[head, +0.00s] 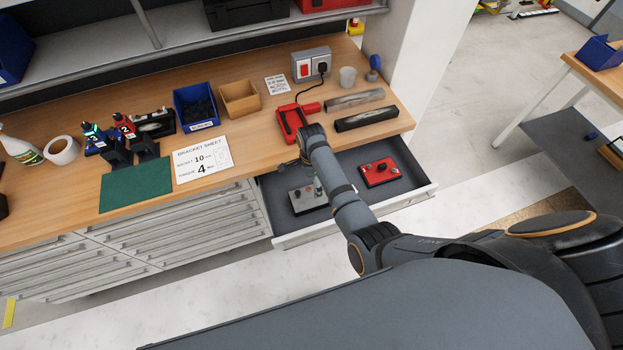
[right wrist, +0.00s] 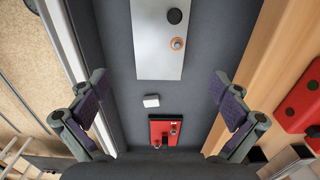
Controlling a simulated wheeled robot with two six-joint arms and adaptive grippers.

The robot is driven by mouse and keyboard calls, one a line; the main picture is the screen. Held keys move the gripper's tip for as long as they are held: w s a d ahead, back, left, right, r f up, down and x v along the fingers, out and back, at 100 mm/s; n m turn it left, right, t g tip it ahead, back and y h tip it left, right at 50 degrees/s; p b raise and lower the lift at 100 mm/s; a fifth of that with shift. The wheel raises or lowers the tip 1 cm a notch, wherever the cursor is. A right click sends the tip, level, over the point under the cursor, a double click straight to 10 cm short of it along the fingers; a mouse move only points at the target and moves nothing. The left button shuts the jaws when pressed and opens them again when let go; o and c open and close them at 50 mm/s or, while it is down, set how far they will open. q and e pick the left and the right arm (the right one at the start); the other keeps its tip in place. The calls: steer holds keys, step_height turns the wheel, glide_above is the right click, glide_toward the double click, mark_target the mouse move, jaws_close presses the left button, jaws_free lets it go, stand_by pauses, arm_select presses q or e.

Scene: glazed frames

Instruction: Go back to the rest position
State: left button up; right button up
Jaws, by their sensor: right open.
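My right arm reaches over an open drawer (head: 405,200) below the workbench. My right gripper (head: 305,175) is largely hidden behind its own forearm in the head view. In the right wrist view its fingers (right wrist: 160,108) are spread wide with nothing between them, above the drawer floor. A grey metal plate with knobs (head: 302,199) lies in the drawer, partly covered by my arm; it also shows in the right wrist view (right wrist: 157,52). A red plate with dark knobs (head: 380,172) lies to its right, also in the right wrist view (right wrist: 161,138). My left gripper is not in view.
A small white block (right wrist: 151,101) lies in the drawer.

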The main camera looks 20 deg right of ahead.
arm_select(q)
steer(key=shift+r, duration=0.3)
arm_select(e)
steer(key=shift+r, duration=0.3)
